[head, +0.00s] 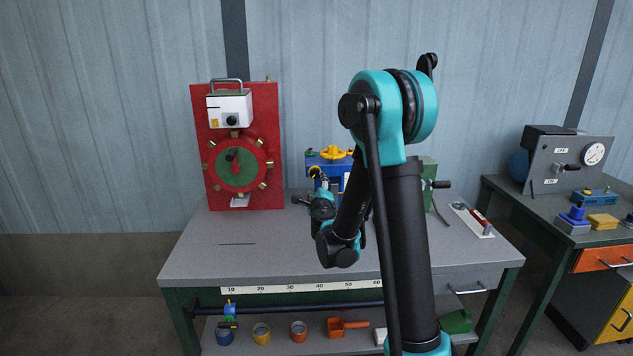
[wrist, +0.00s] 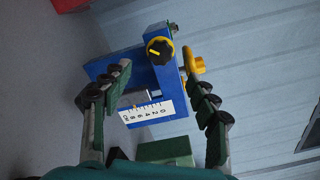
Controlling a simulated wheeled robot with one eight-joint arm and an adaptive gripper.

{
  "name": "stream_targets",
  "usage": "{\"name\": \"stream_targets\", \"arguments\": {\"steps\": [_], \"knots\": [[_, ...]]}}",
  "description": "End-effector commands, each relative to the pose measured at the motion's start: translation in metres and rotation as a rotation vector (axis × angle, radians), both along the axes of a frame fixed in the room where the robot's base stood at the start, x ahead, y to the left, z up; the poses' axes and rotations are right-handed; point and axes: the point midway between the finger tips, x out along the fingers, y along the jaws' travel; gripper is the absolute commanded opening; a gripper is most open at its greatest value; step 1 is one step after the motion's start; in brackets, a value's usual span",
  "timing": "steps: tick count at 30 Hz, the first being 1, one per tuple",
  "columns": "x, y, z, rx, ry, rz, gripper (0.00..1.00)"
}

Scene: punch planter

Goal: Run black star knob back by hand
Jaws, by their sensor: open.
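A blue fixture (wrist: 135,70) with a white numbered scale (wrist: 147,114) stands ahead of my gripper (wrist: 160,82) in the wrist view. A round black knob (wrist: 158,50) with a yellow pointer line sits on its face; I cannot make out a star shape. A yellow lobed knob (wrist: 195,64) is on its right side. My gripper is open, with one finger on either side of the fixture's middle, and nothing is between the fingers. The black knob lies beyond the fingertips. In the head view, the blue fixture (head: 329,163) is partly hidden by my arm.
A red panel (head: 267,150) with a green dial stands left on the grey bench (head: 215,260). A green block (wrist: 165,152) is near my gripper. A red-handled tool (head: 480,217) lies at the bench's right. The bench's front left is clear. Cups (head: 261,333) stand below.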

Motion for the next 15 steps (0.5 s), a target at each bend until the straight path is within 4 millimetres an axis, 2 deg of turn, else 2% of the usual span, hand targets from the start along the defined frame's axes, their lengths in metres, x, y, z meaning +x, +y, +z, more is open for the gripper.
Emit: {"name": "stream_targets", "arguments": {"steps": [3,6,15], "knots": [[-0.016,0.0,0.0,0.0,0.0,0.001,0.6],[-0.024,0.0,0.0,0.0,0.0,0.001,0.6],[-0.028,0.0,0.0,0.0,0.0,0.0,0.6]]}}
